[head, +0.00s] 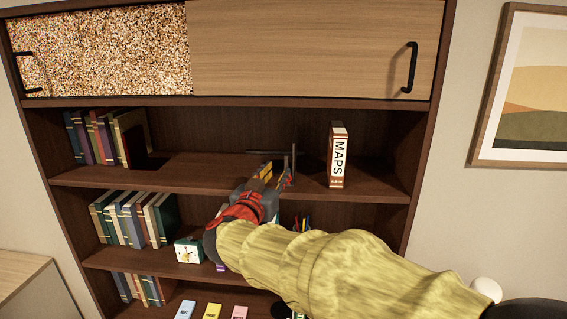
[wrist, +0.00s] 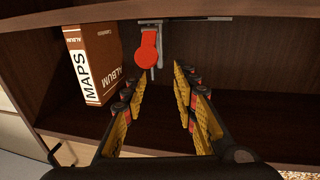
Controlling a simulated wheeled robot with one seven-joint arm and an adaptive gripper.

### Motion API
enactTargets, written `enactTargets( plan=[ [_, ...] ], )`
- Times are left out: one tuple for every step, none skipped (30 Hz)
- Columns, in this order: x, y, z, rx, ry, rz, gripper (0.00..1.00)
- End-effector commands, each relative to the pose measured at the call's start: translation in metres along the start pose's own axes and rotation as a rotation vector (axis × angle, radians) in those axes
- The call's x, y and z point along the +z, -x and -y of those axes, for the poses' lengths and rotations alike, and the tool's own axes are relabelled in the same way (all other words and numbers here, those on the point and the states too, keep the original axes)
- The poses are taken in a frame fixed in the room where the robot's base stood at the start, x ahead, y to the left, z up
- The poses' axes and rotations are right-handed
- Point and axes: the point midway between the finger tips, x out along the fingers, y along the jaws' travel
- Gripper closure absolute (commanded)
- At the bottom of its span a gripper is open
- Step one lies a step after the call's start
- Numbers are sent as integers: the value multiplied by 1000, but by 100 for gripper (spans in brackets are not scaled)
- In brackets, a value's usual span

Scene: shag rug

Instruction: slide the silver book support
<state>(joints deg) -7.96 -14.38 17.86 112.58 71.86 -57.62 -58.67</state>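The silver book support (wrist: 159,45) hangs from a thin rail (wrist: 190,19) at the back of the shelf in the wrist view, with a red round-ended handle (wrist: 148,50) in front of it. In the head view the support is a thin grey upright (head: 294,158), partly hidden by my gripper (head: 270,178). My gripper (wrist: 160,72) is open, with nothing between its yellow-padded fingers. Its fingertips point into the shelf, just short of the support and handle; I cannot tell whether they touch.
An orange-brown MAPS album (head: 338,155) stands upright beside the support. Several books (head: 105,138) lean at the shelf's left end. The shelf between is clear. Below are more books (head: 135,220) and a clock (head: 188,251). A wooden sliding door (head: 310,45) covers the top.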

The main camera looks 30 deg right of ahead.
Motion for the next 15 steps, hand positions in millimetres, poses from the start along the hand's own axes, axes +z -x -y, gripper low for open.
enactTargets(
  plan=[
    [0,-12,-1,4,2,2,71],
    [0,-18,-1,4,1,2,71],
    [1,-25,-1,3,2,2,71],
    [0,-31,-1,3,1,2,71],
    [0,-36,-1,3,0,1,71],
    [0,-43,-1,3,1,2,71],
    [1,-48,-1,2,2,2,71],
    [0,-52,-1,1,1,2,71],
    [0,-58,0,1,0,1,71],
    [0,-62,0,1,0,1,71],
    [0,-65,0,1,0,2,71],
    [0,-69,0,-1,0,1,71],
    [0,-71,0,-1,-1,1,71],
    [0,-73,0,-1,-1,0,71],
    [0,-75,0,-1,-1,0,71]
  ],
)
